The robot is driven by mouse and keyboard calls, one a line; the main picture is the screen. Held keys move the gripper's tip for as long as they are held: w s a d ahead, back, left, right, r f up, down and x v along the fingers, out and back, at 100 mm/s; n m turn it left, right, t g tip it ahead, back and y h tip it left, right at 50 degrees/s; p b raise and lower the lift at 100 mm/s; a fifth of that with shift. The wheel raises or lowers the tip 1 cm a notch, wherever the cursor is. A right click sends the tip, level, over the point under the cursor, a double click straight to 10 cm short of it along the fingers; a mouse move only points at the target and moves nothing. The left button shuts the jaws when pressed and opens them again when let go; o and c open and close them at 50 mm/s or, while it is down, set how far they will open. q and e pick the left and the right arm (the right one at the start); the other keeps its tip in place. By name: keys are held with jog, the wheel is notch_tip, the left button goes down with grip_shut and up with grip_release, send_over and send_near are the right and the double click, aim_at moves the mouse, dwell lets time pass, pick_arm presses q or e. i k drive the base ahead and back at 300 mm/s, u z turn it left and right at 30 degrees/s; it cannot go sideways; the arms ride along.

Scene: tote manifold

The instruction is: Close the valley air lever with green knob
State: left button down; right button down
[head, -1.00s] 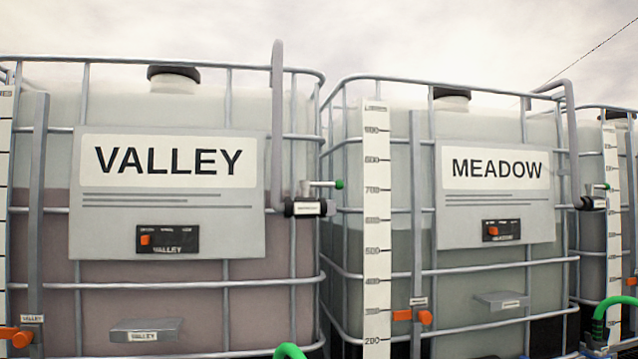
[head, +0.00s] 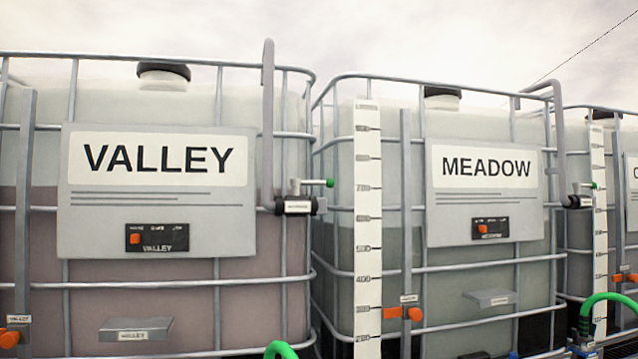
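The valley tote (head: 140,290) stands at the left, with its VALLEY sign (head: 158,160) on the front. At its upper right corner, a grey pipe (head: 267,120) comes down to a dark valve body (head: 297,206) with a small white label. On top of it is the valley air lever with a green knob (head: 330,183). The lever points sideways to the right, roughly level, with the knob at its right end. Neither of my grippers shows in the head view.
The meadow tote (head: 480,300) stands to the right, with a similar green-knobbed valve (head: 594,186). Orange levers (head: 414,314) sit lower on the totes. Green hoses (head: 290,350) show at the bottom. A small shelf (head: 135,329) juts from the valley tote.

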aim_at(329, 182)
jog(key=z, duration=1.9)
jog(key=i, duration=0.1)
jog(key=u, duration=2.9)
jog(key=i, duration=0.2)
jog(key=u, duration=1.75)
jog(key=k, duration=2.3)
jog(key=z, duration=1.15)
jog(key=i, duration=1)
